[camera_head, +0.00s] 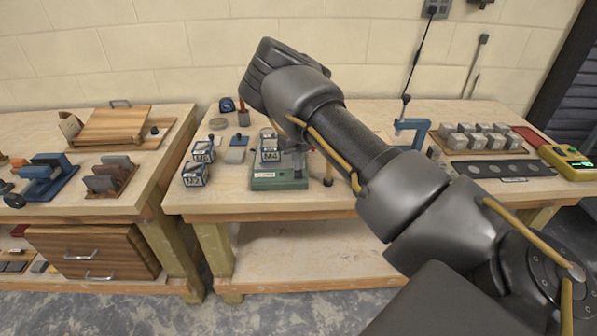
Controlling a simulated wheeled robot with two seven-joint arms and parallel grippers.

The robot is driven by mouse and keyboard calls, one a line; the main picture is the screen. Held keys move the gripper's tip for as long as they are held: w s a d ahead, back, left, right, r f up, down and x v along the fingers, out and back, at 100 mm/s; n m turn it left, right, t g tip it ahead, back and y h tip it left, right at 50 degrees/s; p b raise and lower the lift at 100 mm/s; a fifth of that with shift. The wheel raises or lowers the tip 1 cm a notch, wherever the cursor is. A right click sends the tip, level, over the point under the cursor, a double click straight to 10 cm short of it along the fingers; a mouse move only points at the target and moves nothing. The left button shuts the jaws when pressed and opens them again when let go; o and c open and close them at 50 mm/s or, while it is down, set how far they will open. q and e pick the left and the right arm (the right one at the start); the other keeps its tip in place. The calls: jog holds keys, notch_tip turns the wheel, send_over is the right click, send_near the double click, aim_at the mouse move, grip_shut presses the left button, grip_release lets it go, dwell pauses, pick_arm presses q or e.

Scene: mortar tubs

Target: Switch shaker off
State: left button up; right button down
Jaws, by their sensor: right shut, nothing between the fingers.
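The shaker (278,181) is a low green unit with a pale label on its front, on the middle bench. A small clear tub with a dark-marked label (269,150) stands on top of it. My right arm reaches in from the lower right, over the bench. My right gripper (297,154) is mostly hidden below the arm's bend, close to the shaker's right side; it is shut with nothing in it. I cannot tell whether it touches the shaker. The switch and its position are not clear. My left gripper is not in view.
More labelled tubs (195,175) stand left of the shaker. At the right are a tray of grey cubes (480,148) and a yellow device (567,160) with a lit display. The bench front edge is clear.

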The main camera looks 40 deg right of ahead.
notch_tip(320, 180, up, 7)
jog(key=p, duration=0.5)
jog(key=shift+f, duration=0.1)
dwell(0.5)
